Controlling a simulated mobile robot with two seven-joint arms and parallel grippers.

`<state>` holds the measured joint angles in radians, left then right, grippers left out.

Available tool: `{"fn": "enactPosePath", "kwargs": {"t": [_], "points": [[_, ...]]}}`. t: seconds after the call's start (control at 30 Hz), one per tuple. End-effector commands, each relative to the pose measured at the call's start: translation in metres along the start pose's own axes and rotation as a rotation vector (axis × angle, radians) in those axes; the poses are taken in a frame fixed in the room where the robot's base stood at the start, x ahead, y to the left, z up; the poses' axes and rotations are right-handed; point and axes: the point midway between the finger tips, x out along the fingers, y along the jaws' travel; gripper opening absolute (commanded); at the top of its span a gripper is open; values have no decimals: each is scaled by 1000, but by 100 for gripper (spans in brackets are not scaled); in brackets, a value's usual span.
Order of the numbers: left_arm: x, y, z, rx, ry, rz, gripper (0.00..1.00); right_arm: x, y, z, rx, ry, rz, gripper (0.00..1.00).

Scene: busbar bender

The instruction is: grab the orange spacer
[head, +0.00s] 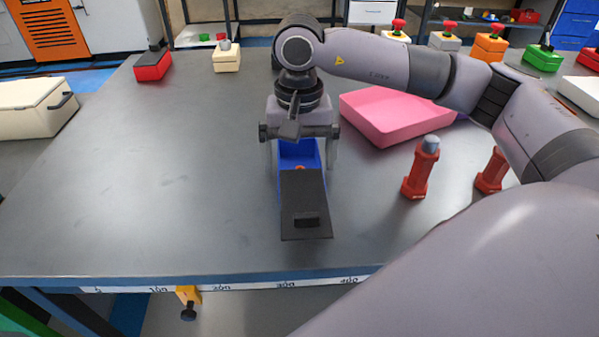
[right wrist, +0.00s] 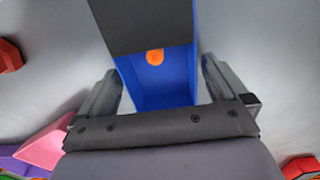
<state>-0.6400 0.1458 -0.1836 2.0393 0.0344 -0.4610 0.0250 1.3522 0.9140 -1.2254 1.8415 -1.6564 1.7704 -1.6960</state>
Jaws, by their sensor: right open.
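The orange spacer (right wrist: 155,57) lies inside a narrow blue box, close to the edge of its black lid, in the right wrist view. In the head view only a small bit of the spacer (head: 300,168) shows. The blue box (head: 305,155) stands on the table, and its black lid (head: 304,190) covers the near part, leaving the far part open. My right gripper (head: 300,158) points down over the open part, fingers spread to either side of the box, with nothing between them but the box seen below. In the right wrist view my right gripper (right wrist: 159,70) is open. My left gripper is not seen.
A pink tray (head: 395,118) is right of the box, with two red posts (head: 420,172) in front of it. Several coloured button boxes (head: 490,45) line the back right. A cream case (head: 35,108) is at far left.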

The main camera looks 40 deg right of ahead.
Motion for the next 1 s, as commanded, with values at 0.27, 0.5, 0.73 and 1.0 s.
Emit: {"fn": "enactPosePath", "kwargs": {"t": [0.27, 0.5, 0.73, 1.0], "points": [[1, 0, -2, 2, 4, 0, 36, 0, 0, 0, 0, 0, 0, 46], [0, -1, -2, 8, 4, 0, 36, -2, 0, 0, 0, 0, -1, 46], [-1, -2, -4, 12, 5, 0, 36, -17, -1, -1, 1, 2, -2, 46], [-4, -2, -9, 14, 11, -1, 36, -82, -1, -1, 0, 4, -6, 46]]}}
